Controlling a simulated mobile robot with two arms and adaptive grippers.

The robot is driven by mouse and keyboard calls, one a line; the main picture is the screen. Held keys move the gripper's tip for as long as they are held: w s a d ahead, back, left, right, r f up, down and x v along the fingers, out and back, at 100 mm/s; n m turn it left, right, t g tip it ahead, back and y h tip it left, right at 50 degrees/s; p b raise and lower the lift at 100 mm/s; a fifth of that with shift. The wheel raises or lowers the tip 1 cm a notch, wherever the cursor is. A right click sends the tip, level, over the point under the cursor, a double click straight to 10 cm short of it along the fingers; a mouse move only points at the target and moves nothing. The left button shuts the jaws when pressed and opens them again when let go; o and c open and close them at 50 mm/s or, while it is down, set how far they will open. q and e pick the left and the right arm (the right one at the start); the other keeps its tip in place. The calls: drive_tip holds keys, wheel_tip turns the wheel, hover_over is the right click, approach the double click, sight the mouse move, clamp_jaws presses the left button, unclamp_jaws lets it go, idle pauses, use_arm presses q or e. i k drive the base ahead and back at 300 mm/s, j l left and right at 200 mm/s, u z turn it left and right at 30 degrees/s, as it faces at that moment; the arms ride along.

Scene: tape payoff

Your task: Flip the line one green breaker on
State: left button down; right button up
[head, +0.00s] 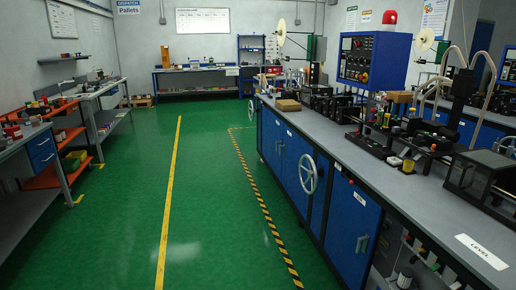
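I cannot make out a green breaker marked line one in the head view. A blue control panel (372,60) with a dark face, small buttons and a red round button stands on the long workbench at the right. Below the bench's front edge at the lower right, an open dark bay (418,262) shows small fittings, some with green parts, too small to identify. Neither of my grippers is in view.
The long grey workbench (350,157) with blue cabinets runs along the right. A handwheel (308,174) sticks out from its front. Green floor (210,200) is clear between it and the left shelves (55,175). A yellow-black stripe (262,205) marks the floor.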

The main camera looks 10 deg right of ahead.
sight(436, 267)
drive_tip(key=z, duration=1.9)
drive_tip(key=k+j+z, duration=0.1)
drive_tip(key=j, duration=0.35)
drive_tip(key=k+j+z, duration=0.1)
drive_tip(key=j, duration=0.35)
drive_tip(key=k+j+z, duration=0.1)
drive_tip(key=j, duration=0.35)
drive_tip(key=k+j+z, duration=0.15)
drive_tip(key=j, duration=0.25)
drive_tip(key=k+j+z, duration=0.1)
drive_tip(key=j, duration=0.3)
drive_tip(key=i+l, duration=0.1)
drive_tip(key=i, duration=0.55)
